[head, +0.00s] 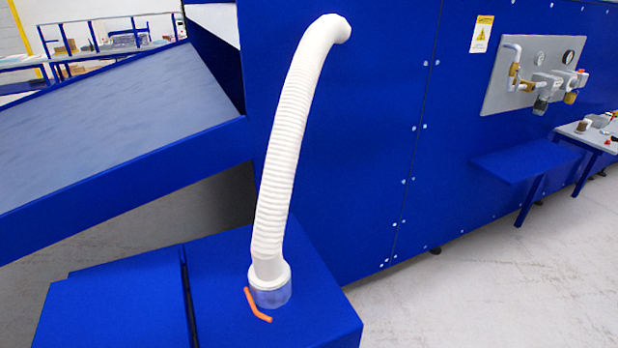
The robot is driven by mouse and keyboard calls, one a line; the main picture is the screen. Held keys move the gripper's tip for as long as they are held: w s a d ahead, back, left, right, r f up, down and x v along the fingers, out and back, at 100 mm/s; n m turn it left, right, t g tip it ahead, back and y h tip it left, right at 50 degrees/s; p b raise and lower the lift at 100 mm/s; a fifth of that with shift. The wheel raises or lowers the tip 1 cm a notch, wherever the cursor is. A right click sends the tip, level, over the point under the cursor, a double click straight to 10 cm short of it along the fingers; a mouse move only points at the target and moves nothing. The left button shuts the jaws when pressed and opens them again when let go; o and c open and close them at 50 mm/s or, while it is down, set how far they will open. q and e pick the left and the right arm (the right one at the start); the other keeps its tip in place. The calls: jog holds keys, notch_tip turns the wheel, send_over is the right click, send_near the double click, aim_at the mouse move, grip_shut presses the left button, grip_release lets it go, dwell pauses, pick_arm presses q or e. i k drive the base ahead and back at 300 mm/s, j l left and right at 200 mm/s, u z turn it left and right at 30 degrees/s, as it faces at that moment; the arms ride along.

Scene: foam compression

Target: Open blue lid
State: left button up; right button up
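A blue box (330,318) stands at the bottom of the head view, beside the large blue machine. Its flat left part, which looks like the blue lid (110,312), lies level with the rest of the top and appears closed. A dark seam with a narrow raised strip (187,290) separates it from the right part. A white ribbed hose (278,165) runs from the machine wall down to a clear collar (271,295) on the right part. An orange handle (257,306) sits at the collar. Neither of my grippers is in view.
A sloping grey conveyor with a blue side rail (120,178) rises behind the box at the left. The machine wall (370,150) carries a gauge panel (535,75) at the right. A small blue shelf (527,160) juts out below it. Grey floor (480,290) is clear at the lower right.

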aim_at(142, 303)
jog(key=u, duration=1.4)
